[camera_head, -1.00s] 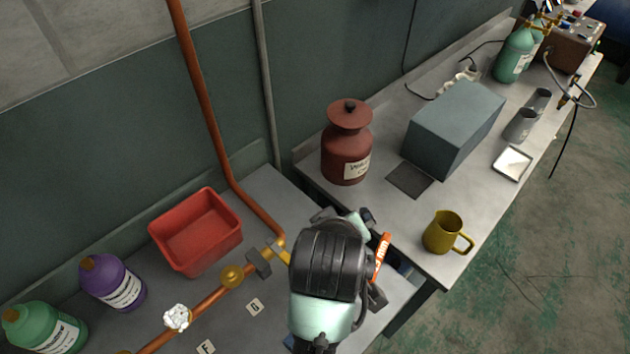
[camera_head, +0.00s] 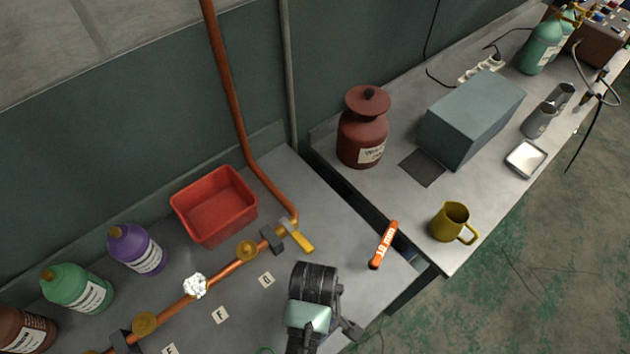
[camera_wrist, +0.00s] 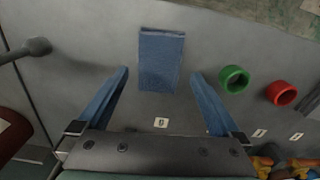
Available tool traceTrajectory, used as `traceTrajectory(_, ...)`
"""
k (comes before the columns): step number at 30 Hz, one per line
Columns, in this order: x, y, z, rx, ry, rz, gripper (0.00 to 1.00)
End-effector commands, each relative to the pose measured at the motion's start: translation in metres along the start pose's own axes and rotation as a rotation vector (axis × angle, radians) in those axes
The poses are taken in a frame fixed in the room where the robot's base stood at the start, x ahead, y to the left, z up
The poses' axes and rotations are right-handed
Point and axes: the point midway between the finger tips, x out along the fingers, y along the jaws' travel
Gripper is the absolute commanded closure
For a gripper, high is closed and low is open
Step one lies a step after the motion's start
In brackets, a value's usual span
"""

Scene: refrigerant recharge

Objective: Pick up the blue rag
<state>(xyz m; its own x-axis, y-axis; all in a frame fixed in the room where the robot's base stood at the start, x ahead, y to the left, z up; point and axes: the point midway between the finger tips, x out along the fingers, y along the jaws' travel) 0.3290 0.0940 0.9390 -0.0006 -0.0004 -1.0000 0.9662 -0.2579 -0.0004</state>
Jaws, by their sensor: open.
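The blue rag (camera_wrist: 161,60) lies folded on the grey bench, near the top middle of the wrist view. My gripper (camera_wrist: 160,74) is open and empty, with its two blue fingers apart, one on each side of the rag's lower part in the picture. I cannot tell how far above the bench the fingertips are. In the head view my arm is over the front part of the bench, and the rag is hidden there.
A green ring (camera_wrist: 233,79) and a red ring (camera_wrist: 281,93) lie right of the rag.

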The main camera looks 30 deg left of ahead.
Motion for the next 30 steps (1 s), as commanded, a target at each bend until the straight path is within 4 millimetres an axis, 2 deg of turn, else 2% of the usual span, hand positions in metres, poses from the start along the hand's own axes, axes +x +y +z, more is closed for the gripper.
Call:
traceTrajectory(9,0.038,0.000,0.002,0.000,-0.001,-0.002,0.00)
traceTrajectory(20,0.045,0.001,0.001,0.000,0.001,0.001,0.02)
traceTrajectory(30,0.045,0.001,0.002,0.000,0.001,0.001,0.63)
